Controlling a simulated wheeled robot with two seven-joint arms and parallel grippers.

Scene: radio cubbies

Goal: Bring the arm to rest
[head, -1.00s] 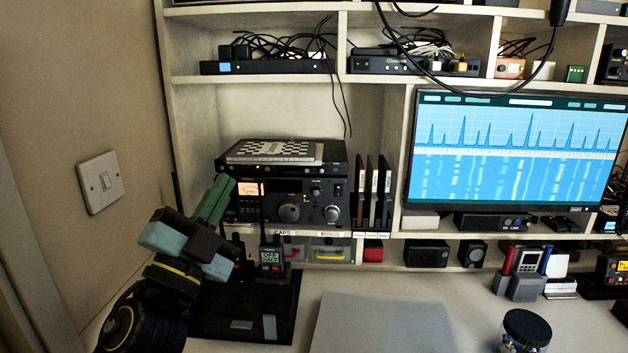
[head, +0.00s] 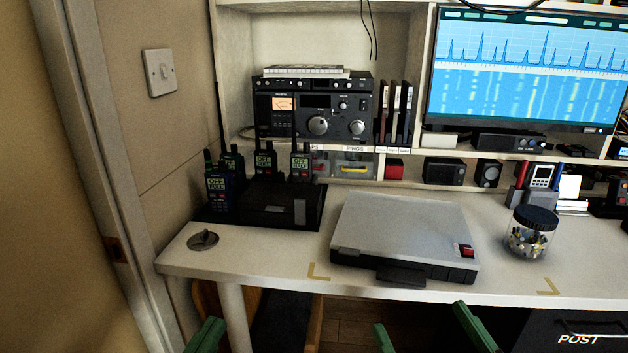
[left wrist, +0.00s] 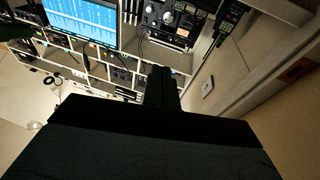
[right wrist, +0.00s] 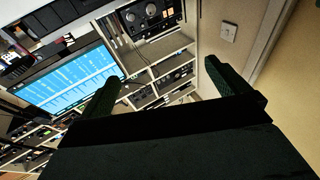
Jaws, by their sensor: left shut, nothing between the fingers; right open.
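My left gripper (head: 208,333) is low at the bottom edge of the head view, in front of the desk and below its top. Its green fingers are shut with nothing between them; they also show together in the left wrist view (left wrist: 161,86). My right gripper (head: 420,315) is also at the bottom edge, further right, with its two green fingers spread and empty. The spread fingers show in the right wrist view (right wrist: 163,75). Neither gripper touches anything visible. Most of both arms is out of the head view.
The desk (head: 385,292) has its front edge above both grippers. Several handheld radios (head: 265,160) stand at a black tray (head: 285,207). A grey flat case (head: 400,230), a jar (head: 531,232) and a large radio (head: 330,115) are further in. A black box marked POST (head: 577,325) is lower right.

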